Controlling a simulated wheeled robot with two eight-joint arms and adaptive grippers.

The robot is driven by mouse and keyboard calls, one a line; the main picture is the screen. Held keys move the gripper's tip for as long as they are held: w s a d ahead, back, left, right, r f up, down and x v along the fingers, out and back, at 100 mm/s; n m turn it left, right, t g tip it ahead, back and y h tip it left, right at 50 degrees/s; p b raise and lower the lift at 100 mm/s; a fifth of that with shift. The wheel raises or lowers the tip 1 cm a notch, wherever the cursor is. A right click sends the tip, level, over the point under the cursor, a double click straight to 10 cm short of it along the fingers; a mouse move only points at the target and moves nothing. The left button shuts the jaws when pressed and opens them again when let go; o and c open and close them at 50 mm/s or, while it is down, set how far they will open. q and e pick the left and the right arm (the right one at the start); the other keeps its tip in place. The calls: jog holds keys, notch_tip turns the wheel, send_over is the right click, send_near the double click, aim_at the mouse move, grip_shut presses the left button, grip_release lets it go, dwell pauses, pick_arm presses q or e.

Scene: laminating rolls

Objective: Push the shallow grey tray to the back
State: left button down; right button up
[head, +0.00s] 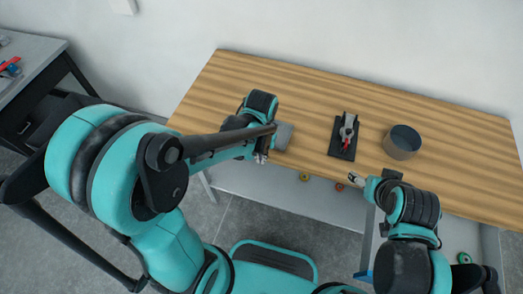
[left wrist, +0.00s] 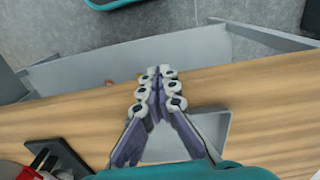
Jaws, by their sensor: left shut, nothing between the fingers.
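The shallow grey tray (head: 285,132) lies on the wooden table near its front edge, partly hidden behind my left arm and gripper in the head view. In the left wrist view the tray (left wrist: 215,126) shows behind and between my finger links. My left gripper (head: 262,157) is shut and empty, pointing down at the table's front edge, on the front side of the tray. Its closed fingertips (left wrist: 158,72) show in the left wrist view; whether they touch the tray I cannot tell. My right gripper (head: 354,179) is near the front edge further right, away from the tray; its opening is too small to tell.
On the wooden table (head: 450,115), a black board (head: 337,150) with a grey and red tool (head: 348,130) lies right of the tray. A round grey pot (head: 403,142) stands further right. The table behind the tray is clear up to the wall.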

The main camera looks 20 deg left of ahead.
pick_arm(q)
jog(key=shift+w+r+b, duration=0.1)
jog(key=shift+w+b, duration=0.2)
jog(key=shift+w, duration=1.7)
pick_arm(e)
jog(key=shift+f, duration=0.5)
